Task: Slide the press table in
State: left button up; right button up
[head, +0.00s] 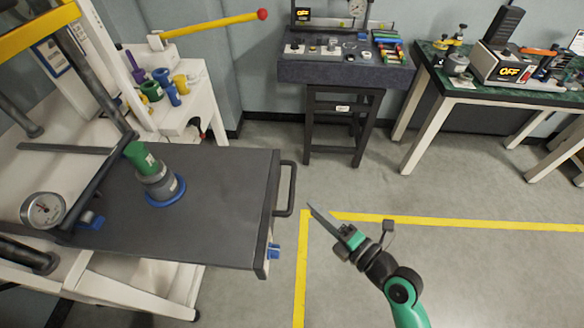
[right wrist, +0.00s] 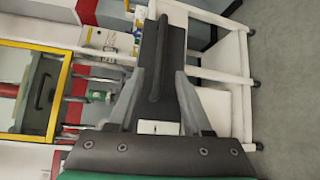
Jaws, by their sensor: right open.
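The press table (head: 225,215) is a dark flat slab, slid out to the right from the press frame at the left in the head view. Its black bar handle (head: 291,188) stands off the right edge. A grey fitting (head: 157,183) with a green top and blue base ring stands upright on the slab. My right gripper (head: 318,214) is open and empty, just right of the handle and apart from it. In the right wrist view the handle (right wrist: 158,60) appears ahead, between the lines of the open fingers (right wrist: 160,76). My left gripper is not in view.
A white stand (head: 195,100) with coloured cups is behind the table. A dark bench (head: 345,72) and a green-topped bench (head: 490,92) stand at the back. The floor right of the handle is clear.

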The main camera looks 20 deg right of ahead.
aim_at(292, 184)
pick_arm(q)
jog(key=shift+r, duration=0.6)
pick_arm(e)
jog(key=shift+s+d+r+h, duration=0.15)
jog(key=shift+s+d+h, duration=0.15)
jog(key=shift+d, duration=0.1)
jog(key=shift+w, duration=0.15)
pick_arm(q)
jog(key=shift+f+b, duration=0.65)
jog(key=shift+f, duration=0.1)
pick_arm(e)
jog(key=x, duration=1.1)
jog(key=shift+w+a, duration=0.15)
jog(key=shift+c, duration=0.2)
grip_shut()
